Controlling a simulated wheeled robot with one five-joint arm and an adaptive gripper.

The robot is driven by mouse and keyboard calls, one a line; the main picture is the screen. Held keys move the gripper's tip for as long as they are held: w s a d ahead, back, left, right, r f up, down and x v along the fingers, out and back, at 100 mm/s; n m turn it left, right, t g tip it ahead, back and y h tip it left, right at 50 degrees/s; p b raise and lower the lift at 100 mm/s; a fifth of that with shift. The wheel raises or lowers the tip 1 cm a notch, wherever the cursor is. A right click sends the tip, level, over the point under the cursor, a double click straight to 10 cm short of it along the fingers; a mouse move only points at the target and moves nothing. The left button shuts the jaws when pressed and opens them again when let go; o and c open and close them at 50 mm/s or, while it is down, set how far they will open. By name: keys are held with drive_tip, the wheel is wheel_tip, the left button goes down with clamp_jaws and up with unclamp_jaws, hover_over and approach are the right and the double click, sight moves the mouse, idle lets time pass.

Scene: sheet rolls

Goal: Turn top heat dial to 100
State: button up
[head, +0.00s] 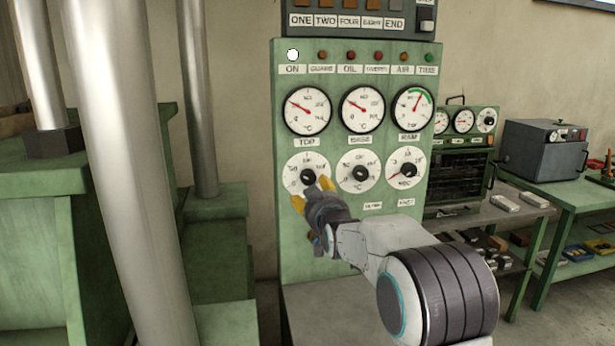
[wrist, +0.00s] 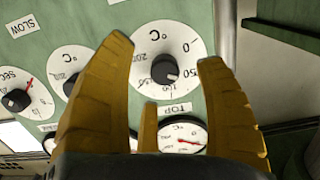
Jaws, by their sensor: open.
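The top heat dial (head: 307,176) is a white round scale with a black knob, below the TOP label on the green panel. In the wrist view the picture is upside down, and the dial (wrist: 165,68) shows between the fingers. A pale mark on its knob points to the lower right there, on the side of the 50; the exact reading is unclear. My gripper (head: 312,193) is open, with yellow fingers in front of the dial's lower part. In the wrist view the fingers (wrist: 165,50) stand on either side of the knob; I cannot tell whether they touch it.
The base dial (head: 360,172) and a third dial (head: 405,169) sit to the right on the panel. Gauges (head: 307,110) are above. Large metal columns (head: 130,150) stand at the left. A grey workbench (head: 480,215) and a green table are at the right.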

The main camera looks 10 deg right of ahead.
sight(310, 177)
drive_tip(key=r, duration=0.1)
drive_tip(key=w+r+t, duration=0.1)
drive_tip(key=shift+r, duration=0.35)
drive_tip(key=shift+w+f+p, duration=0.1)
drive_tip(key=shift+w+p, duration=1.5)
drive_tip(key=shift+w, duration=1.6)
drive_tip(key=shift+c, duration=0.4)
drive_tip(key=c, duration=1.1)
